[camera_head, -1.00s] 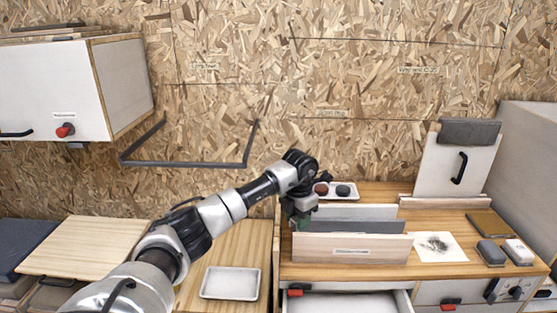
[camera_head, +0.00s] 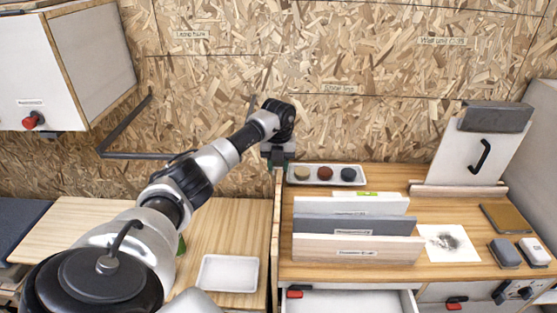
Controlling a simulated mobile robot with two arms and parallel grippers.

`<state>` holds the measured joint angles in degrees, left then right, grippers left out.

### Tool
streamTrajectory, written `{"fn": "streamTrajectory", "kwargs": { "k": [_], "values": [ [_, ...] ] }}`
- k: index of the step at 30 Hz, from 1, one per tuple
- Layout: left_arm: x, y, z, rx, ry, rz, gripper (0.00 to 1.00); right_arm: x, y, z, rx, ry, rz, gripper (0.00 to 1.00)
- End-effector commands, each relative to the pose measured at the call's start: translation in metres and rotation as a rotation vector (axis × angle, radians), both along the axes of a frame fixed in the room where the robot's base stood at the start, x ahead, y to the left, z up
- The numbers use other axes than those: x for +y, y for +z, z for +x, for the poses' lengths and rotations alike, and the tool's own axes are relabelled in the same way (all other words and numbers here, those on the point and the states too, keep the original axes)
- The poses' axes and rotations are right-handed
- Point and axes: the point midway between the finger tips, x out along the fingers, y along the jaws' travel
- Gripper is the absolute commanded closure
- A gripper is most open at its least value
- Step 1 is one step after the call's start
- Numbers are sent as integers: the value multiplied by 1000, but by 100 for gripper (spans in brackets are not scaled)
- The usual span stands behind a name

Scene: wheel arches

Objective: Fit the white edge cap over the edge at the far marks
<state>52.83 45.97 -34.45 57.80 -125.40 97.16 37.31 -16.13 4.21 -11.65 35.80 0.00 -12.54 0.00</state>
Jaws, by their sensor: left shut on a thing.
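My left gripper (camera_head: 278,166) points down at the far end of the upright wooden panel (camera_head: 276,225) beside the worktop. It is closed, and its fingertips are dark and small here. The white edge cap cannot be made out; what the jaws hold is hidden or too small to see. The panel's thin pale top edge runs from near to far just below the gripper. I cannot tell whether the gripper or its load touches it, and the marks are too small to see. My right gripper is not in view.
White, grey and wooden boards (camera_head: 350,249) stand right of the panel. Behind them is a tray (camera_head: 308,181) with three round pads. An empty white tray (camera_head: 229,273) lies left on a lower top. An open drawer (camera_head: 345,302) is in front.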

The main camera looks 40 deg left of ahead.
Motion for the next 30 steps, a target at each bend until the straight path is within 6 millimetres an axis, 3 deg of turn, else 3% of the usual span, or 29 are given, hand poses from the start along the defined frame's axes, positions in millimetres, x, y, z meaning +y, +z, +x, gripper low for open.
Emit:
{"fn": "streamTrajectory", "kwargs": {
  "k": [8, 19, 30],
  "values": [
    [0, -12, 0, 0, -1, 0, 88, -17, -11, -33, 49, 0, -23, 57],
    [-1, -31, 0, 1, -2, -1, 88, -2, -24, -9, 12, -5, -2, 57],
    [-1, -49, 0, 1, -2, -1, 88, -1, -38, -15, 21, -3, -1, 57]
  ]
}}
